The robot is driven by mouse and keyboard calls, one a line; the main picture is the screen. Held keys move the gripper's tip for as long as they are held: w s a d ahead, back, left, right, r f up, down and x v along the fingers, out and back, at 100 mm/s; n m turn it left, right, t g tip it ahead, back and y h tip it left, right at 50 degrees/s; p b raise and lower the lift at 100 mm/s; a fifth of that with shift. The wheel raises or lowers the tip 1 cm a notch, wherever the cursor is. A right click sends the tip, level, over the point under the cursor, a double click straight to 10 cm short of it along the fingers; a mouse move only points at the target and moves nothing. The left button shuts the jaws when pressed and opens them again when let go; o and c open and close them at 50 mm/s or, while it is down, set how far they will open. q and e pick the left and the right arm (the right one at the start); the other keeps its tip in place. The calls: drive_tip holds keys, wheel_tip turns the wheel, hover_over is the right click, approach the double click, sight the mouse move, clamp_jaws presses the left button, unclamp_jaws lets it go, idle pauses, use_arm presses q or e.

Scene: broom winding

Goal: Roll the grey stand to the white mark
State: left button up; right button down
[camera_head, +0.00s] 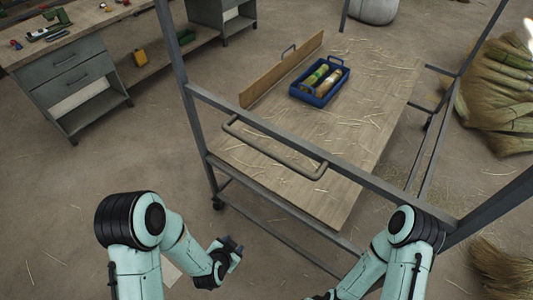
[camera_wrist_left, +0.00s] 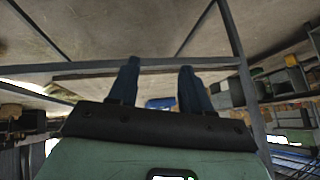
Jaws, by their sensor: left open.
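The grey stand (camera_head: 262,129) is a tall metal frame on casters with a wooden shelf (camera_head: 262,165) strewn with straw. A grey handle (camera_head: 272,152) runs along its near side. My left gripper (camera_head: 238,246) is left of and below the handle, apart from the stand. In the left wrist view its two fingers (camera_wrist_left: 158,82) are spread with nothing held, and a grey bar of the stand (camera_wrist_left: 60,67) crosses behind them. My right gripper (camera_head: 322,297) is mostly cut off by the bottom edge. A pale patch (camera_head: 171,272) on the floor is partly hidden by my left arm; I cannot tell whether it is the white mark.
A blue tray (camera_head: 341,90) with bottles or rolls sits on the shelf beside an upright wooden board (camera_head: 283,70). A workbench with drawers (camera_head: 68,80) stands at the left. Straw bundles (camera_head: 497,95) lie at the right. The floor left of the stand is mostly clear.

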use_arm(q)
drive_tip(key=w+d+r+m+t+b, duration=0.2)
drive_tip(key=w+d+r+m+t, duration=0.1)
drive_tip(key=w+r+m, duration=0.15)
drive_tip(key=m+t+h+b, duration=0.3)
drive_tip(key=m+t+b, duration=0.3)
drive_tip(key=m+t, duration=0.25)
approach(267, 148)
drive_tip(key=shift+n, duration=0.3)
drive_tip(key=x, duration=0.8)
drive_tip(key=f+x, duration=0.1)
drive_tip(key=x, duration=0.2)
drive_tip(key=shift+w, duration=0.45)
use_arm(e)
wheel_tip(267, 148, down, 8)
drive_tip(key=shift+s+f, duration=0.2)
use_arm(q)
clamp_jaws()
